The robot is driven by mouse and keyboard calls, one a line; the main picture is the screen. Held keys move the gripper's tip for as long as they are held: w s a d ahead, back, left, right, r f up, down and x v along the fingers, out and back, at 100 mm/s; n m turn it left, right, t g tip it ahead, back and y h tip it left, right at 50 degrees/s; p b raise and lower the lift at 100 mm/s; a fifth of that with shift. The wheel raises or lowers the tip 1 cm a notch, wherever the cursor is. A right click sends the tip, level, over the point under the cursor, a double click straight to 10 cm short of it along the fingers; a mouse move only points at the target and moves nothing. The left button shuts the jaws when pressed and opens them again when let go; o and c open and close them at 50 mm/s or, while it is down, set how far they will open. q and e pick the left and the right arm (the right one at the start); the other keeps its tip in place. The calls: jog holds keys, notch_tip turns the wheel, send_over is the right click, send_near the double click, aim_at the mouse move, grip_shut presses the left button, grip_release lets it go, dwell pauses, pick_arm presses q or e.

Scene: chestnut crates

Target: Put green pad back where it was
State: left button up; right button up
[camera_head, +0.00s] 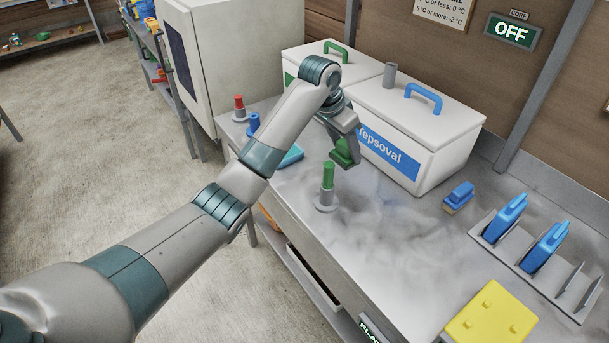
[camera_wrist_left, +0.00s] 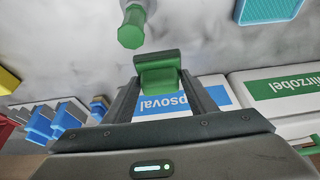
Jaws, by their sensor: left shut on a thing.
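The green pad (camera_head: 343,153) is between the jaws of my left gripper (camera_head: 346,140), above the worktop in front of the boxes. In the left wrist view, the green pad (camera_wrist_left: 158,70) shows between the two fingers of the left gripper (camera_wrist_left: 165,92), which is shut on it. The pad is held off the worktop, near a green-handled tool (camera_head: 328,177) that stands upright on a round grey base. That green handle also shows in the left wrist view (camera_wrist_left: 131,30), apart from the pad. My right gripper is not in view.
A white box with a blue label (camera_head: 398,155) and one with a green label (camera_wrist_left: 282,84) stand behind. A blue brush (camera_head: 458,196) lies right of them. A grey rack (camera_head: 580,285) holds blue-handled tools. A yellow block (camera_head: 490,315) lies in front. The middle worktop (camera_head: 400,250) is clear.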

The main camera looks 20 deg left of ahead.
pick_arm(q)
jog(key=shift+a+f, duration=0.15)
jog(key=shift+a, duration=0.15)
jog(key=a+f+p, duration=0.1)
jog(key=a+f, duration=0.1)
jog(key=a, duration=0.1)
jog(key=a+f+p, duration=0.1)
jog(key=a+f, duration=0.1)
jog(key=a, duration=0.2)
jog(key=w+a+f+p, duration=0.1)
jog(key=a+f+p, duration=0.1)
jog(key=a, duration=0.1)
jog(key=shift+a+f, duration=0.1)
jog(key=shift+a, duration=0.1)
jog(key=shift+a+f, duration=0.25)
jog(key=shift+a, duration=0.05)
jog(key=shift+f, duration=0.1)
notch_tip(320, 180, down, 3)
jog(key=shift+r+p, duration=0.15)
jog(key=shift+p, duration=0.6)
jog(key=shift+f, duration=0.6)
jog(key=o, duration=1.1)
